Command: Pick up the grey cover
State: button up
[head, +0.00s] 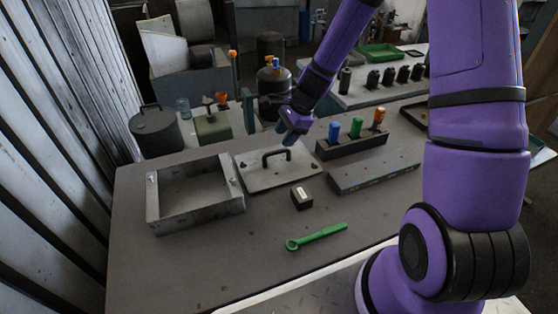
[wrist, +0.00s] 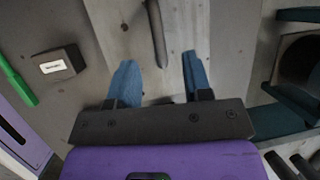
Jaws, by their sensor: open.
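The grey cover (head: 252,181) is a flat plate with a dark arched handle (head: 277,153) on top. It lies on the table behind the small black box, and its far right part is partly hidden by my gripper. In the wrist view the cover (wrist: 187,32) fills the upper middle, and its handle (wrist: 157,38) runs down from the top edge. My gripper (head: 287,144) is above the cover, close to the handle. In the wrist view its two blue fingers (wrist: 159,70) are apart and empty, with the handle's near end between them in the picture. I cannot tell the height gap.
An open grey housing (head: 153,205) stands left of the cover. A small black box (head: 301,198) and a green wrench (head: 316,237) lie in front. A dark rack (head: 352,148) with blue, green and orange pieces and a long grey block (head: 374,176) are to the right. The table's front left is clear.

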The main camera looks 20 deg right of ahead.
aim_at(276, 152)
jog(key=shift+x, duration=3.8)
jog(key=shift+s, duration=0.1)
grip_shut()
